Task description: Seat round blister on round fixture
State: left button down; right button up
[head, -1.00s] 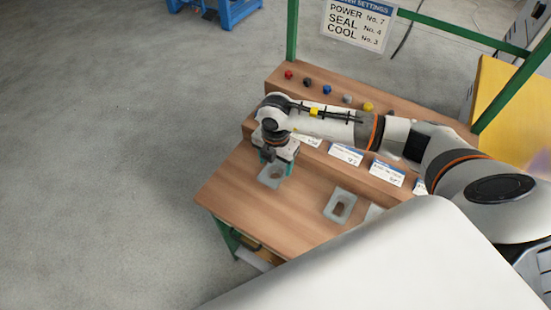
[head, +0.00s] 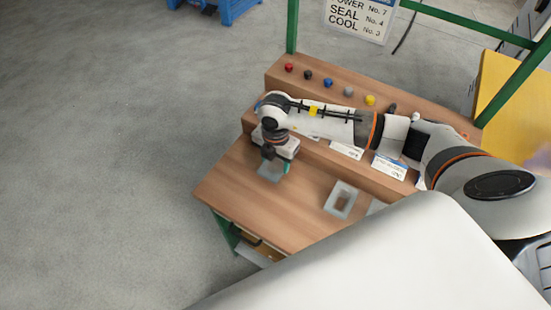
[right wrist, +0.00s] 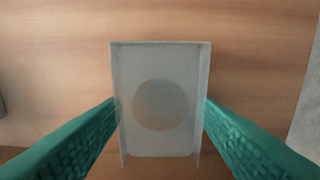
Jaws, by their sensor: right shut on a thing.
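A pale, translucent blister (right wrist: 160,70) with a round middle lies between the teal fingers of my right gripper (right wrist: 160,125) in the right wrist view. The fingers press on its two long sides. In the head view my right gripper (head: 273,165) points down over the table's left part, at a grey plate (head: 268,174). I cannot tell the round fixture apart from the blister there, nor whether the blister is seated or just above it. My left gripper is not in view.
A grey fixture with a rectangular opening (head: 332,205) lies to the right on the wooden table (head: 250,205). Part of another grey piece (head: 376,207) shows beside it. Label cards (head: 389,167) and coloured knobs (head: 328,83) line the back ledge. The table's front left is clear.

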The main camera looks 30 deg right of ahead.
jog(key=shift+r+p, duration=1.7)
jog(key=shift+r, duration=0.55)
